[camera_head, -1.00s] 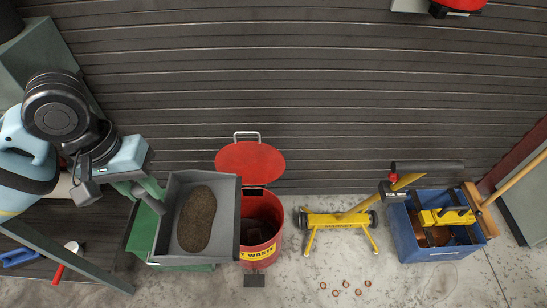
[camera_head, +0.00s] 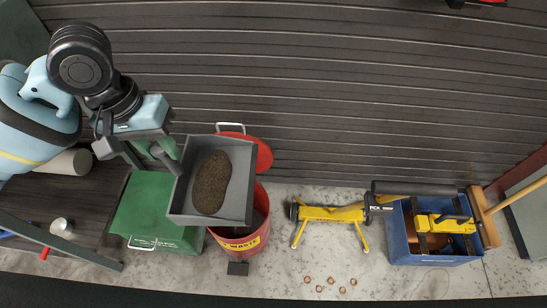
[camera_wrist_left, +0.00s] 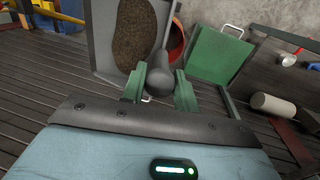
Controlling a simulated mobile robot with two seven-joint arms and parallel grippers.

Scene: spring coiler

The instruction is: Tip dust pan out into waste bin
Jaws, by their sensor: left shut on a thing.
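The grey dust pan (camera_head: 242,183) holds a flat heap of brown dust (camera_head: 211,183). My left gripper (camera_head: 167,152) is shut on the dust pan's handle, with the pan reaching to the right. In the left wrist view the green fingers (camera_wrist_left: 160,84) close around the dark grey handle (camera_wrist_left: 170,84), and the dust lies in the pan beyond. The red waste bin (camera_head: 250,236) stands with its red lid (camera_head: 264,156) up at the back. The pan hangs above the bin's left part and hides some of its opening. My right gripper is not in view.
A green box (camera_head: 145,205) stands left of the bin, under the pan's handle side. A yellow wheeled stand (camera_head: 330,214) and a blue crate (camera_head: 400,235) are to the right. Several copper-coloured rings (camera_head: 320,288) lie on the floor. The slatted wall is behind.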

